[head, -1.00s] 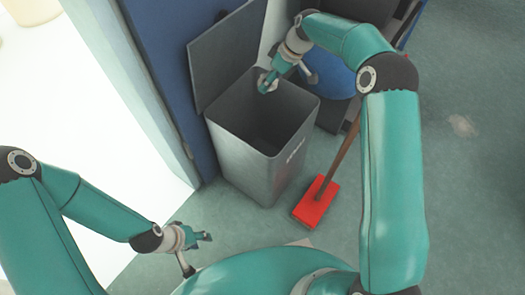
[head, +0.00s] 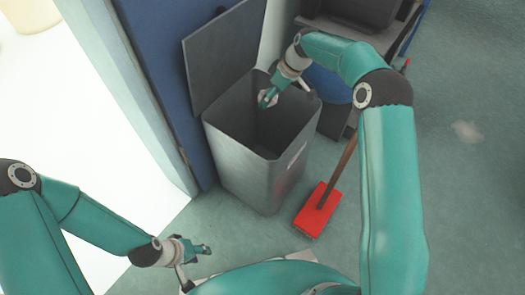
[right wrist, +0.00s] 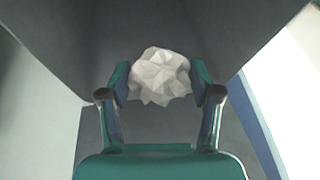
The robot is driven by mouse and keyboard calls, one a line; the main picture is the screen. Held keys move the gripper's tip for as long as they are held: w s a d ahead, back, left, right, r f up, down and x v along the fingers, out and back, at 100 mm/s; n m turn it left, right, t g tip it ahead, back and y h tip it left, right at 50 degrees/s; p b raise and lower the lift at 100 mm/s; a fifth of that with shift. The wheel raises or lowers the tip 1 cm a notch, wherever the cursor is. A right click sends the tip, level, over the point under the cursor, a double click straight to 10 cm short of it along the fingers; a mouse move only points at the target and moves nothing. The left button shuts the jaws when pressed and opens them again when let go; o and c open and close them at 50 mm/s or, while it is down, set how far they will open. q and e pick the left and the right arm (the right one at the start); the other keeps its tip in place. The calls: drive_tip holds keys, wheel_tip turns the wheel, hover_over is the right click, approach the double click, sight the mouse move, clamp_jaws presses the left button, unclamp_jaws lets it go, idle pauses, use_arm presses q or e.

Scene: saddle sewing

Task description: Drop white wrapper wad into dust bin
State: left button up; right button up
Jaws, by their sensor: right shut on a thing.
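The white wrapper wad (right wrist: 161,77) is a crumpled, faceted ball between the fingers of my right gripper (right wrist: 160,84) in the right wrist view. My right gripper (head: 268,100) is shut on it and reaches into the mouth of the dust bin from above. In the head view the wad shows only as a small pale patch by the fingers. The dust bin (head: 238,160) is a tall grey box with its lid (head: 222,62) standing open at the back left. My left gripper (head: 195,262) is at the lower left, away from the bin; its finger gap is unclear.
A red broom (head: 318,208) with a brown handle stands right of the bin. A blue round thing (head: 327,84) and dark equipment are behind it. A blue panel (head: 150,60) stands left of the bin. The green floor at right is clear.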

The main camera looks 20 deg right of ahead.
drive_tip(key=o, duration=0.9)
drive_tip(key=v, duration=1.1)
drive_tip(key=shift+d+r, duration=0.15)
drive_tip(key=shift+r, duration=0.25)
